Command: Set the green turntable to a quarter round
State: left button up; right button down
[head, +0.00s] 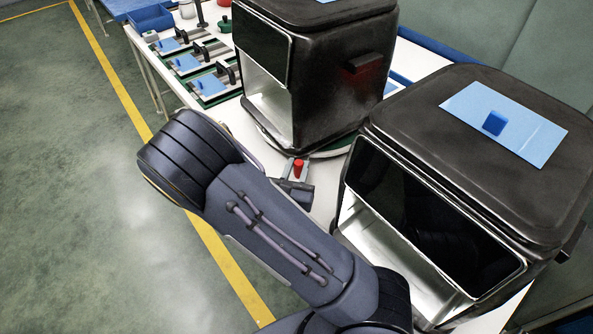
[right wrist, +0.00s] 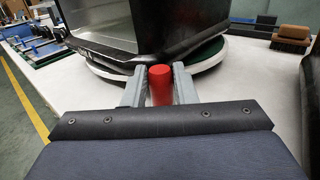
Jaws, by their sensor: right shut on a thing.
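The green turntable (head: 333,148) lies under the farther black fryer (head: 335,75); only part of its green edge and pale rim shows. In the right wrist view the turntable (right wrist: 212,57) has a white rim, with the fryer (right wrist: 158,28) standing on it. A red upright peg (head: 298,168) is at the near edge of the turntable. My right gripper (head: 296,178) is shut on this peg; in the right wrist view the red peg (right wrist: 160,86) is between the two grey fingers. My left gripper is in neither view.
A second black fryer (head: 450,190) with a blue plate (head: 505,122) on top stands close at the right of my arm. Blue plates on green-framed fixtures (head: 208,86) and a blue bin (head: 151,19) are at the back left. Brushes (right wrist: 291,38) lie at the far right.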

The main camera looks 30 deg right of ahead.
jog(key=shift+s+d, duration=0.15)
dwell(0.3)
jog(key=c, duration=1.2)
grip_release()
jog(key=shift+o, duration=0.2)
jog(key=shift+s+a, duration=0.25)
jog(key=shift+a, duration=0.25)
jog(key=b+v, duration=0.1)
jog(key=v, duration=0.5)
jog(key=shift+s+a, duration=0.2)
jog(key=shift+s, duration=0.1)
